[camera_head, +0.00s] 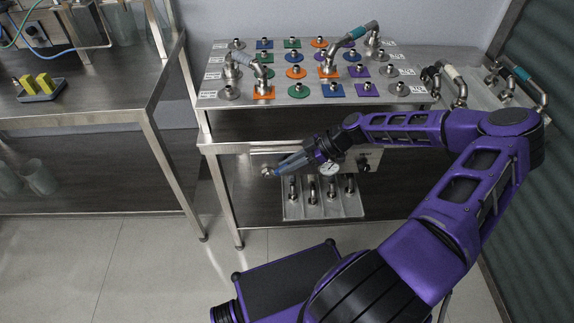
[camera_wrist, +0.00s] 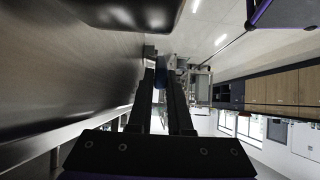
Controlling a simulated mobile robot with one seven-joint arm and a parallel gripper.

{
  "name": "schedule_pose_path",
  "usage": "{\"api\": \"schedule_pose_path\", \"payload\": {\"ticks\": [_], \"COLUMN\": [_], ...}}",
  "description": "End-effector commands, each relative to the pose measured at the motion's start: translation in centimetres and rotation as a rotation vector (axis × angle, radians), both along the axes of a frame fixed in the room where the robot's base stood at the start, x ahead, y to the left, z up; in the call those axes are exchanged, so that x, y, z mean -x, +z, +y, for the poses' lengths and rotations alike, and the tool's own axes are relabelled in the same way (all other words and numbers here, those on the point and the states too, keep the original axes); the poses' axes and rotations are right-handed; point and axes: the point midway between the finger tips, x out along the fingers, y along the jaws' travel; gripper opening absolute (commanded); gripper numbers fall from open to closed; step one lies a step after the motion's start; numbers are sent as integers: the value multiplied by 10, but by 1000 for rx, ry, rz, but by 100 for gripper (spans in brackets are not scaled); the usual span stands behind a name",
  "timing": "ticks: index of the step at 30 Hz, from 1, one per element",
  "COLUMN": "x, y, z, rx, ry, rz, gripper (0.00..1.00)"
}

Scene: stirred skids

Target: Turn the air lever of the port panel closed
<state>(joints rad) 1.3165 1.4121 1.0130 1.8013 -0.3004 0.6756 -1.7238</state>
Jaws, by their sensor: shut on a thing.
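The port panel (camera_head: 368,160) stands on the lower shelf of the steel bench, with a round gauge (camera_head: 327,169) on its face. My gripper (camera_head: 278,170) is at the panel's left end, reaching left across its front. In the wrist view its two fingers (camera_wrist: 163,84) close around a small blue piece (camera_wrist: 162,74), which looks like the lever's handle. A bit of blue and a silver fitting (camera_head: 266,172) show at the fingertips in the head view. The fingers and my forearm hide most of the lever and much of the panel, so its exact angle cannot be told.
Several metal pipe stubs (camera_head: 313,188) stand on a plate below the panel. The bench top (camera_head: 222,56) above carries coloured ports and curved hose fittings. A second steel table (camera_head: 120,82) stands left. The floor between them is clear.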

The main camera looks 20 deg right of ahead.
Motion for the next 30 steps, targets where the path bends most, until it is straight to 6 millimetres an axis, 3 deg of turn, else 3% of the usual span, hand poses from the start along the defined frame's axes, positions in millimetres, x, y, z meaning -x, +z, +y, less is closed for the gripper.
{"api": "schedule_pose_path", "payload": {"ticks": [2, 3, 5, 12, 17, 30], "x": [0, 0, 0, 0, 3, 29], "y": [-1, -1, -1, 0, 10, 73], "z": [0, 0, 0, -1, -14, -93], "rx": [2, 2, 2, 2, 3, 4], "ry": [-1, -1, -1, -1, -2, -5], "rz": [0, 0, 0, 0, -1, -1], "gripper": [0, 23, 30, 30, 30, 30]}}
